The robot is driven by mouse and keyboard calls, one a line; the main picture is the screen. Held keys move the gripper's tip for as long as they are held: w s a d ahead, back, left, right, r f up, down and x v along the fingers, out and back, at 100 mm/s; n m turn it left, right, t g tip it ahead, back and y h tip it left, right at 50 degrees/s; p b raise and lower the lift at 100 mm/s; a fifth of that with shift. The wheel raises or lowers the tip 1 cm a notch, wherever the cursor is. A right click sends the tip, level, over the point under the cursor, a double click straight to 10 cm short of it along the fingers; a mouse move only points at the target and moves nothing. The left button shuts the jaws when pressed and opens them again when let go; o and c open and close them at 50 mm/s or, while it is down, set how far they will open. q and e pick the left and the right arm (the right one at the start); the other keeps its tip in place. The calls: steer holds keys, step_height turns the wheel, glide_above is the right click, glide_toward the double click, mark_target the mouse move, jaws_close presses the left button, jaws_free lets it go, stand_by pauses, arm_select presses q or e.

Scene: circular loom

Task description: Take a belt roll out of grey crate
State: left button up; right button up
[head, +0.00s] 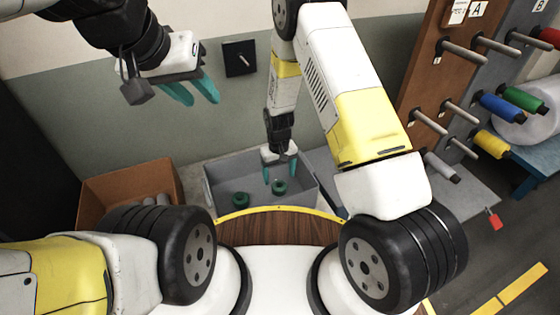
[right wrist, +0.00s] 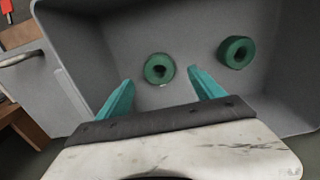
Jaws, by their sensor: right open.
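The grey crate (head: 215,176) stands on the floor at the centre of the head view. Two green belt rolls lie apart on its bottom: one belt roll (head: 241,199) at the left and another belt roll (head: 279,187) at the right. The right wrist view also shows a belt roll (right wrist: 159,68) just beyond and between the fingertips, and the other belt roll (right wrist: 236,52) further right. My right gripper (head: 281,172) is open and empty, pointing down into the crate above the rolls. My left gripper (head: 193,92) is raised at the upper left, away from the crate, its teal fingers apart and empty.
A brown box (head: 125,182) with grey cylinders inside stands left of the crate. A peg rack (head: 440,85) with coloured spools is at the right. A wall socket (head: 239,58) is on the back wall. The crate walls surround my right gripper closely.

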mark_target(279, 185)
steer(key=f, duration=0.7)
steer(key=shift+w, duration=0.25)
steer(key=shift+r, duration=0.1)
steer(key=c, duration=1.5)
